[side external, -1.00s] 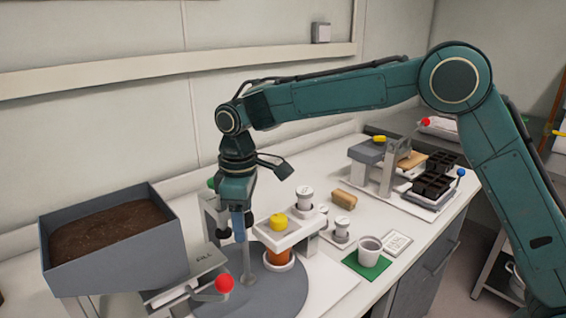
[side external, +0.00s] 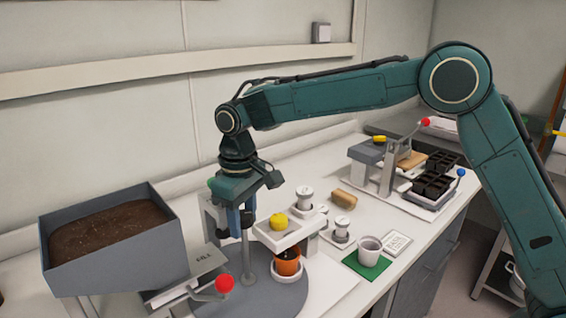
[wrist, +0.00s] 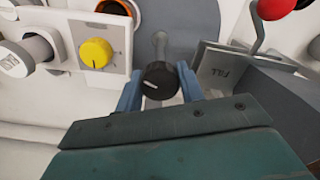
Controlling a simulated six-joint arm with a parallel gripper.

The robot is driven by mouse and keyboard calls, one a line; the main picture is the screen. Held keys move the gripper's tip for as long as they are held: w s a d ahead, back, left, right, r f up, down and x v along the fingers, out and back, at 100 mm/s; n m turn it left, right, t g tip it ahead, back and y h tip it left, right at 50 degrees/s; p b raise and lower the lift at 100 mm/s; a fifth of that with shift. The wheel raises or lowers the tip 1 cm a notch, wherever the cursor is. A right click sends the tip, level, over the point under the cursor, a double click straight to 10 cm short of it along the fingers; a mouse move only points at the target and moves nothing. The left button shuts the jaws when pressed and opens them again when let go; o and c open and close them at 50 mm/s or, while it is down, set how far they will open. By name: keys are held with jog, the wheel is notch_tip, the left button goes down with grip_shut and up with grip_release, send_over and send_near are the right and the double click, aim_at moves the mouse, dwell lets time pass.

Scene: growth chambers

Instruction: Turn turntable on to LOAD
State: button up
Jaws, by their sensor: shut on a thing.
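The turntable (side external: 235,300) is a grey disc on the bench, with an upright metal post (side external: 248,262) rising from it. My gripper (side external: 241,224) points down at the post's top. In the wrist view, my gripper (wrist: 160,92) has its blue fingers on both sides of a black knob (wrist: 160,78) with a white pointer line, and is shut on it. An orange pot with dark soil (side external: 288,263) stands in a white saucer on the disc's right side. The word FILL (wrist: 222,72) shows on the grey station beside the knob. No LOAD mark can be made out.
A soil hopper (side external: 120,265) stands at left, with a red-ball lever (side external: 224,284) in front. A white bracket with a yellow dial (side external: 278,221) overhangs the pot. A white cup (side external: 369,247) on a green mat and several stations stand to the right.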

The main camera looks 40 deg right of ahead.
jog(key=shift+m, duration=0.7)
jog(key=m, duration=0.5)
jog(key=shift+m, duration=0.5)
jog(key=shift+m, duration=3)
jog(key=o, duration=0.6)
